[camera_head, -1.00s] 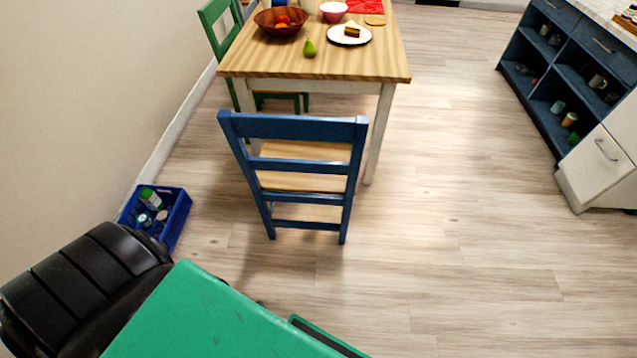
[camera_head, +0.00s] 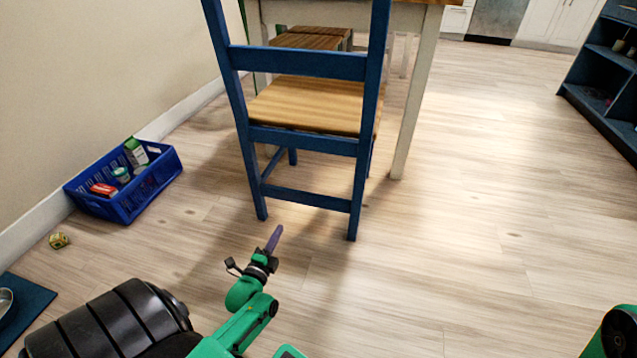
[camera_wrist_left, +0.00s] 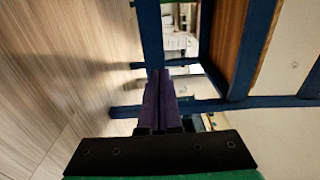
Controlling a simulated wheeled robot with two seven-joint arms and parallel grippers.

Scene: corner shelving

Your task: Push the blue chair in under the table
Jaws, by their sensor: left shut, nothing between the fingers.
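The blue chair (camera_head: 297,135) stands upright with its back towards me and its wooden seat (camera_head: 310,104) facing the table. The table (camera_head: 425,85) is behind it, cut off by the top of the head view; a white leg shows right of the chair. My left gripper (camera_head: 274,238) is shut and empty, low in front of the chair's back legs. In the left wrist view its purple fingers (camera_wrist_left: 160,100) are together and point at the chair's blue frame (camera_wrist_left: 151,40); I cannot tell if they touch it. A green part of my right arm shows at the lower right; its gripper is out of view.
A blue crate (camera_head: 125,205) with several items stands by the left wall. A small yellow object (camera_head: 58,240) and a dark blue mat (camera_head: 22,305) lie on the floor at left. Dark shelving (camera_head: 600,85) stands far right. The floor right of the chair is clear.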

